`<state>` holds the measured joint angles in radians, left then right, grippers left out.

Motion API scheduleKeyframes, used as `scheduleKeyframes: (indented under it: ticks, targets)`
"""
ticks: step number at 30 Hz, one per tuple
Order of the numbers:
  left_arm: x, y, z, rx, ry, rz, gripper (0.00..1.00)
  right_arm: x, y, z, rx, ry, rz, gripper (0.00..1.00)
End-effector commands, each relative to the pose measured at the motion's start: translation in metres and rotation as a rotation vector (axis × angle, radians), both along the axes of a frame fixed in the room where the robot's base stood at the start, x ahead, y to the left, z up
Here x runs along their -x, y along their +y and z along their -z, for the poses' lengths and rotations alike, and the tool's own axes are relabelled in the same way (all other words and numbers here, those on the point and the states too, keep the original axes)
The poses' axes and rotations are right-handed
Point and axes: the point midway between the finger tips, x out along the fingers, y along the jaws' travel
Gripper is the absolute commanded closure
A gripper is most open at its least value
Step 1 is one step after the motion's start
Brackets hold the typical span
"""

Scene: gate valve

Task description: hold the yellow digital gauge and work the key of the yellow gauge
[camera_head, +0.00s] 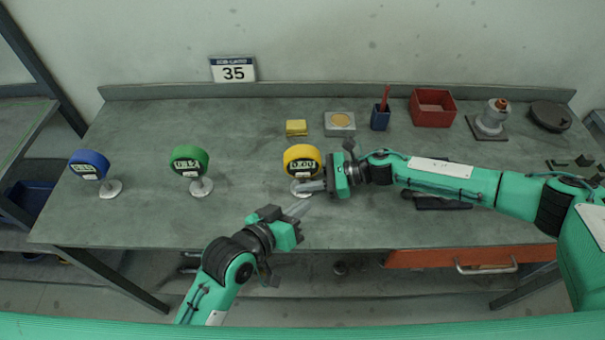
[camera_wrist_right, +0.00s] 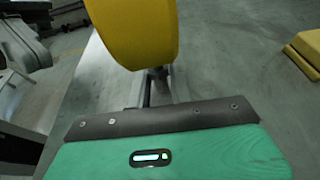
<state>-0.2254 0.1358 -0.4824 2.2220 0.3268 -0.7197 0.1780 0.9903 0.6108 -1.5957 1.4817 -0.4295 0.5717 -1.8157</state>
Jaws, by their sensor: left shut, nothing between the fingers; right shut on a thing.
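The yellow digital gauge (camera_head: 302,155) stands upright on a small round white base (camera_head: 303,191) near the front middle of the table. Its dark display seems to read 0.00, with a small pale key (camera_head: 303,174) below it. My right gripper (camera_head: 304,187) comes in from the right and is shut on the gauge's stem, just below the yellow head. In the right wrist view the yellow head (camera_wrist_right: 133,30) fills the top middle and partly hides the stem (camera_wrist_right: 160,82). My left gripper (camera_head: 304,206) is shut and empty, in front of and below the gauge, apart from the key.
A green gauge (camera_head: 188,158) and a blue gauge (camera_head: 89,163) stand to the left. The table between the gauges is clear.

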Motion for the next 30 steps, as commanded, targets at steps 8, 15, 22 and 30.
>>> scheduleKeyframes:
  ticks: [8,15,22,30]
  targets:
    - [-0.0003,0.0001,0.0001,0.000,0.000,0.000,1.00,-0.0001,0.0000,-0.0001,0.000,0.000,0.000,0.92]
    - [-0.0005,0.0001,0.0001,0.000,0.000,0.000,1.00,0.0000,0.0000,-0.0001,0.000,0.000,0.000,0.73]
    - [-0.0005,0.0001,0.0001,0.000,0.000,0.000,1.00,0.0000,0.0000,0.0000,0.000,0.000,0.000,0.53]
    - [-0.0005,0.0001,0.0001,0.000,0.000,0.000,1.00,-0.0004,-0.0080,-0.0019,0.001,-0.001,0.002,0.53]
